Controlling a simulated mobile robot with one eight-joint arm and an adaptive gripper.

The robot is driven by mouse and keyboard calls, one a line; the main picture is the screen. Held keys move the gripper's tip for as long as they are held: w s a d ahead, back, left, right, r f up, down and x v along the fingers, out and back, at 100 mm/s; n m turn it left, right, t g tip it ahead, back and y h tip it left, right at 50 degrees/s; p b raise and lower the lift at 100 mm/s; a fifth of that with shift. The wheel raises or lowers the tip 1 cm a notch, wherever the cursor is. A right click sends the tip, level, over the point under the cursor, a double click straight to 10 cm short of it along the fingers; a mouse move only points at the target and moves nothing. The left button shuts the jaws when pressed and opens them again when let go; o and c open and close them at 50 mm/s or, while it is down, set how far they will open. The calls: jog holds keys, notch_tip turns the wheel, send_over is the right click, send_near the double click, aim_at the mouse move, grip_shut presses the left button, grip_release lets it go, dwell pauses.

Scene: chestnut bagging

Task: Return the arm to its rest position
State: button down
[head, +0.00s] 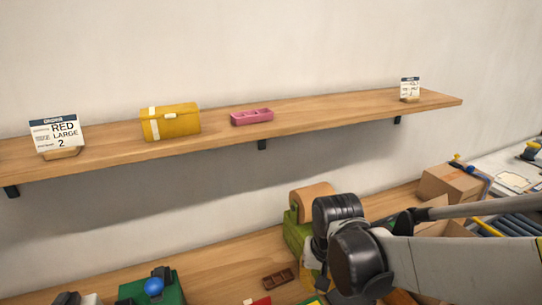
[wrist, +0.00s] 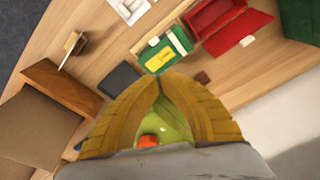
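My arm (head: 430,265) reaches in from the right side of the head view, over the lower counter. My gripper (wrist: 158,80) shows from above in the wrist view. Its two yellow-brown fingers meet at the tips, with nothing visible pinched there. A green surface with an orange spot (wrist: 148,140) shows in the gap behind the tips; I cannot tell what it is. In the head view my arm's dark joints mostly hide the gripper.
The wall shelf (head: 330,112) carries a yellow box (head: 170,123), a pink tray (head: 252,117) and sign cards (head: 57,134). On the counter are a green tape dispenser (head: 297,232), a cardboard box (head: 452,184) and, in the wrist view, an open red box (wrist: 228,28).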

jog(key=s+d+r+n+t, duration=0.1)
jog(key=s+d+r+t, duration=0.4)
jog(key=s+d+r, duration=0.3)
jog(key=shift+s+r+t, duration=0.2)
jog(key=shift+r+t, duration=0.1)
jog(key=shift+r, duration=0.65)
dwell(0.8)
